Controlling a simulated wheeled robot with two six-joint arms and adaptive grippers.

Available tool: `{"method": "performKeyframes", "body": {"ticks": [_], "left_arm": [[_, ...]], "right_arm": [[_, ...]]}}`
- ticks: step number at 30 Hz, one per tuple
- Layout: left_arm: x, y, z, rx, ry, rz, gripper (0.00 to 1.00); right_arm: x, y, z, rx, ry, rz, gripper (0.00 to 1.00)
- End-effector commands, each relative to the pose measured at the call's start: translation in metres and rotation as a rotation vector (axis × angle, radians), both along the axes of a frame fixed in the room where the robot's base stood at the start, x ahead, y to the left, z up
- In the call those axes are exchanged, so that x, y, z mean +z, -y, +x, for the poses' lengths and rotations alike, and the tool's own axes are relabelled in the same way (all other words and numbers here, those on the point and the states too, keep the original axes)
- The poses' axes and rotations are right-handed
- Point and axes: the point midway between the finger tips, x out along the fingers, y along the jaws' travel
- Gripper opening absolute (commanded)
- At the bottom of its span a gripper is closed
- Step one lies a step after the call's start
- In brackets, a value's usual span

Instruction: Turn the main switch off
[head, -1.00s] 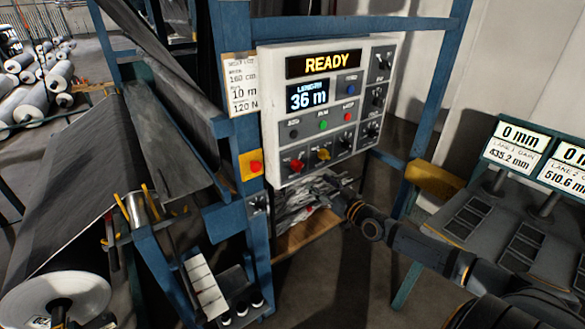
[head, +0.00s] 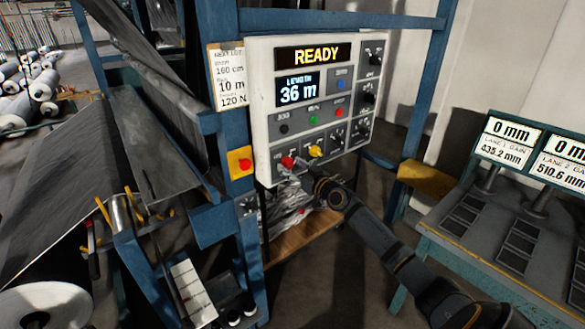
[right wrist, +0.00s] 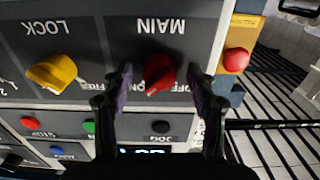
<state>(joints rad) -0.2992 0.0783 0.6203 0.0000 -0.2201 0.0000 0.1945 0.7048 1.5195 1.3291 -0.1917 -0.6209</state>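The main switch is a red knob (head: 287,161) at the lower left of the control panel (head: 262,95). In the right wrist view, which is upside down, the red knob (right wrist: 160,73) sits under the "MAIN" label. Its handle slants to the lower left there, toward what looks like the "ON" mark. My right gripper (right wrist: 160,88) is open, with one fingertip on each side of the knob and gaps visible on both sides. In the head view my right gripper (head: 300,168) is at the panel's lower edge by the knob. My left gripper is out of view.
A yellow "LOCK" knob (head: 315,151) sits right beside the main switch. A red button on a yellow plate (head: 241,162) is on the blue post to the left. Small push buttons and a "READY" display (head: 313,54) are above. A grey bench (head: 500,245) stands at right.

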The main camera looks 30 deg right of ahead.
Motion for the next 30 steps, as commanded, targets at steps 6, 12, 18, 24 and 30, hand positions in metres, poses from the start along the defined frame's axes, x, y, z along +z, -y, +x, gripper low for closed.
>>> {"method": "performKeyframes", "body": {"ticks": [6,12,18,24,30], "left_arm": [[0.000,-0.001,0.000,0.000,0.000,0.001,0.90],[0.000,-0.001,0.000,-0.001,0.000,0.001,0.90],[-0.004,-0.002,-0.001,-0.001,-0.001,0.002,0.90],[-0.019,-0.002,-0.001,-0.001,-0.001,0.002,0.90],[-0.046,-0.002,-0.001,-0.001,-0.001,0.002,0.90]], "right_arm": [[0.000,0.000,0.000,0.000,0.000,-0.001,0.29],[0.000,0.000,0.000,0.000,0.000,-0.001,0.04],[-0.001,0.000,0.000,0.000,0.001,-0.018,0.04],[-0.004,0.001,0.000,-0.001,0.009,-0.101,0.04],[-0.008,0.001,0.000,-0.001,0.022,-0.255,0.04]]}}
